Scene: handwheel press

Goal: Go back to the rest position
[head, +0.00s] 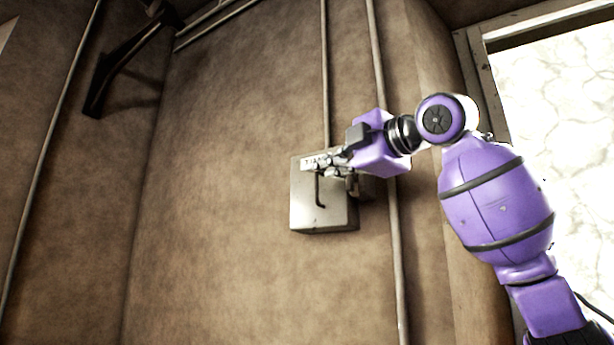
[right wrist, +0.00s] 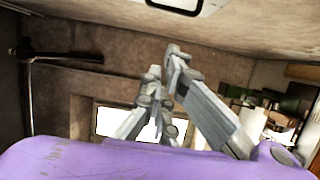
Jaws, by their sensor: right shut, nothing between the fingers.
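My right gripper (head: 312,163) is shut and empty in the head view. Its arm comes in from the right, and its fingers overlap the upper part of a pale metal wall box (head: 335,215). I cannot tell whether they touch the box. The box has a dark handle-like bar on its front, partly covered at its top by the gripper. In the right wrist view the gripper's grey fingers (right wrist: 165,68) point upward with nothing held, and a pale box edge with a dark bar shows at the top. My left gripper is out of view.
Thin vertical pipes (head: 396,250) run along the brown wall beside the box. A dark bracket (head: 125,60) juts out at the upper left. A bright framed window (head: 560,100) is at the right. Several shelved or stacked items (right wrist: 265,105) show in the right wrist view.

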